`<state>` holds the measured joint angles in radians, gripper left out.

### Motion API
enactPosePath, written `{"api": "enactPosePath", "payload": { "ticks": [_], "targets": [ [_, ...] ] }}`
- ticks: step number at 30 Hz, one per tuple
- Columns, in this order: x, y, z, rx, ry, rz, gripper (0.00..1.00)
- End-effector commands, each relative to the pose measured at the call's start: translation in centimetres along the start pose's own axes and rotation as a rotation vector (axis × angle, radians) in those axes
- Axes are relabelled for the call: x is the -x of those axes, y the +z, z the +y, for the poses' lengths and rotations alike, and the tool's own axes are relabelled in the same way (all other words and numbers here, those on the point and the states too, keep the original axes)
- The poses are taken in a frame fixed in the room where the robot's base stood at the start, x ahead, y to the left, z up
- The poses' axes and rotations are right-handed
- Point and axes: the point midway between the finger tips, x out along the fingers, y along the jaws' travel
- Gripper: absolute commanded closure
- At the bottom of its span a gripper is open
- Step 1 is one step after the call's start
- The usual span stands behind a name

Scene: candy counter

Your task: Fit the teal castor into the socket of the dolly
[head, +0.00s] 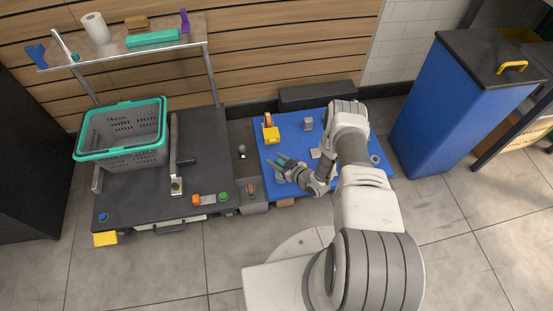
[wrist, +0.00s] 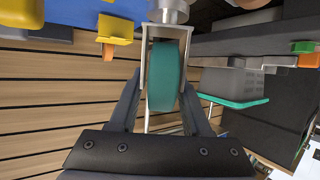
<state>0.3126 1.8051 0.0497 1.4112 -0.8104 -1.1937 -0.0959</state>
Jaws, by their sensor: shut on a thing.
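The teal castor (wrist: 163,78) shows in the wrist view as a teal wheel in a pale metal fork. A round grey stem is at its top in the picture. My gripper (wrist: 162,100) is shut on it, one dark finger on each side of the fork. In the head view my gripper (head: 290,170) is over the left part of a blue work surface (head: 345,180), with a bit of teal at its tip. I cannot clearly make out the dolly or its socket; my arm covers part of the surface.
A yellow piece with an orange part (head: 271,135) stands on the blue surface just behind my gripper. A grey block (head: 308,124) and a grey ring (head: 375,160) are also there. A teal-rimmed basket (head: 120,155) sits on the dark counter to the left. A blue bin (head: 440,110) stands right.

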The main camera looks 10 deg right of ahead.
Motion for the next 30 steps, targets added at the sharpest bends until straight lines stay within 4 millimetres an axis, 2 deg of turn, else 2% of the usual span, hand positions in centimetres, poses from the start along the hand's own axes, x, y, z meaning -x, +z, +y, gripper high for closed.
{"api": "enactPosePath", "payload": {
  "ticks": [10,11,16,30],
  "targets": [
    [-0.31,0.81,-0.04,0.0,0.0,0.0,1.0],
    [-0.31,0.78,-0.03,0.0,0.0,0.0,0.49],
    [-0.3,0.77,-0.03,0.0,0.0,0.0,0.18],
    [-0.37,0.65,-0.01,0.0,0.0,-0.001,0.17]
  ]
}}
